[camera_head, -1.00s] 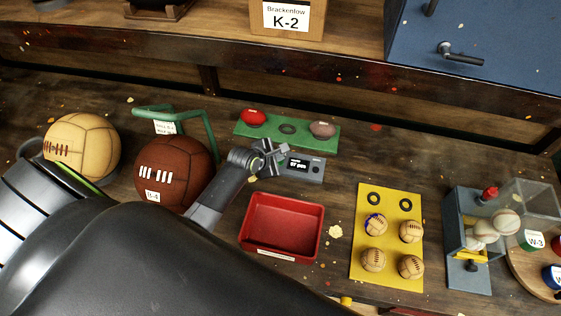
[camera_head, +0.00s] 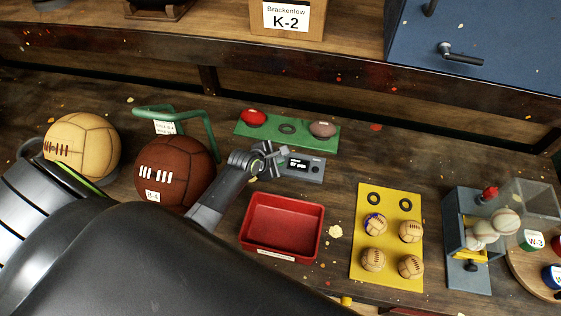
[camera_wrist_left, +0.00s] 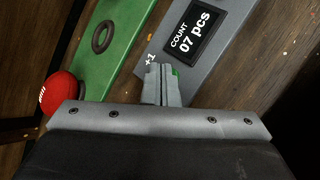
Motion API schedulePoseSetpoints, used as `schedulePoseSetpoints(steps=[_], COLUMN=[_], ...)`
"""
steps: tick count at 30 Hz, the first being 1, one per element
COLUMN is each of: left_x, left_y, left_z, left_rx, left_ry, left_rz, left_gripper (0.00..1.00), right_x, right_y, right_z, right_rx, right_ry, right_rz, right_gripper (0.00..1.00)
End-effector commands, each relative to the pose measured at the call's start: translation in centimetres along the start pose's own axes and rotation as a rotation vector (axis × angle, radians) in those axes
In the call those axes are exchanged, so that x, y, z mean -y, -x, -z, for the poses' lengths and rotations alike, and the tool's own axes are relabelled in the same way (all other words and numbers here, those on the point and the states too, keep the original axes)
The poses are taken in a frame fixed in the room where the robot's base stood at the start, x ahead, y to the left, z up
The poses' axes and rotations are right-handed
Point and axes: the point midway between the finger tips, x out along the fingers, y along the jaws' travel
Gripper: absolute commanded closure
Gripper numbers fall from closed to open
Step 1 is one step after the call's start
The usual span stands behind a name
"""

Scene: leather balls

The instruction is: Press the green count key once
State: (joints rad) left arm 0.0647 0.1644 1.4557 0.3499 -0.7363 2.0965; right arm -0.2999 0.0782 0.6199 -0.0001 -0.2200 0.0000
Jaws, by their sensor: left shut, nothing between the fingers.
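The grey counter (camera_head: 303,167) lies on the bench just in front of the green board. In the left wrist view its dark display (camera_wrist_left: 191,32) reads "COUNT 07 pcs", with a "+1" mark near its end. A small piece of the green count key (camera_wrist_left: 175,71) shows beside my fingertips; the rest is hidden behind them. My left gripper (camera_head: 277,158) is shut and empty at the left end of the counter. Its closed fingertips (camera_wrist_left: 162,72) are over or at the key; I cannot tell whether they touch it. My right gripper is not in view.
A green board (camera_head: 270,132) with red and brown balls lies behind the counter. A red tray (camera_head: 282,251) stands in front. A brown ball (camera_head: 175,172) and a tan ball (camera_head: 82,146) are left. A yellow board (camera_head: 387,280) with several small balls lies right.

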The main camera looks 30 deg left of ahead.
Motion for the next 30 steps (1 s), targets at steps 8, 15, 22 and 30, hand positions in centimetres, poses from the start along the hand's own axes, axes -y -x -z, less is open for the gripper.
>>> schedulePoseSetpoints(steps=[8, 15, 22, 30], left_x=[0.19, 0.34, 0.39, 0.14], left_y=[-0.26, -0.46, -0.51, -0.14], left_z=[0.15, 0.30, 0.36, 0.12], left_rx=[0.000, 0.000, 0.000, 0.000], left_ry=[0.000, 0.001, 0.001, 0.001], left_rz=[0.000, 0.000, 0.001, 0.001], left_gripper=[1.00, 1.00, 1.00, 1.00], right_x=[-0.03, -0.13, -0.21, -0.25], right_y=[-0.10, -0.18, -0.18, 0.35], right_z=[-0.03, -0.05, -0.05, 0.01], right_rx=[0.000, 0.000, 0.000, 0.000], right_ry=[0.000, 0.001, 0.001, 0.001], right_rz=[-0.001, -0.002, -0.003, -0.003], right_gripper=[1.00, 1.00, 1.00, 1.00])
